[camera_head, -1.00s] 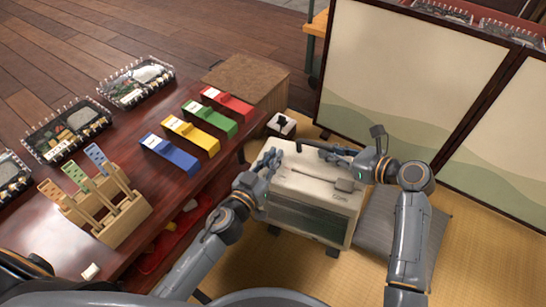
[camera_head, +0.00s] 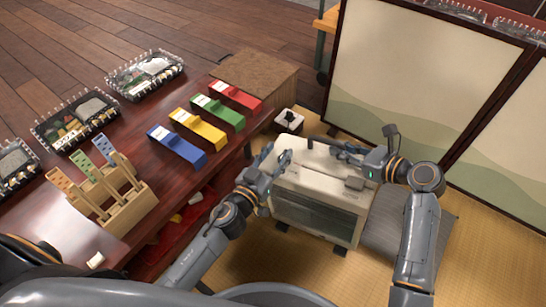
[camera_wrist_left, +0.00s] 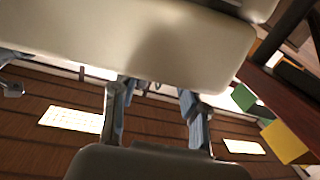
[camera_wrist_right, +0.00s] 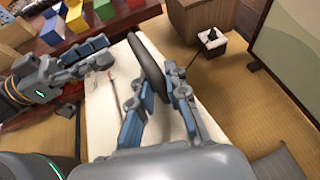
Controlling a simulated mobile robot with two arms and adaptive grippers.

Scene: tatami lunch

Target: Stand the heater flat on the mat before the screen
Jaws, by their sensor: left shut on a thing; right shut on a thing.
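The heater (camera_head: 315,228) is a cream box with a dark glazed front and dark feet, in the middle of the head view. The head view does not show clearly whether its feet touch the tatami mat (camera_head: 480,240). The folding screen (camera_head: 410,70) stands behind it to the right. My left gripper (camera_head: 268,165) is shut at the heater's left edge; a cream body fills the top of the left wrist view (camera_wrist_left: 150,40). My right gripper (camera_head: 350,152) is shut on a dark handle over the heater's top, clear in the right wrist view (camera_wrist_right: 150,65).
A dark table (camera_head: 150,235) stands close at the left, with colored blocks (camera_head: 235,97), a wooden rack (camera_head: 120,205) and food trays (camera_head: 75,128). A small white box with a black knob (camera_head: 288,121) is behind the heater. A grey cushion (camera_head: 400,235) lies at right.

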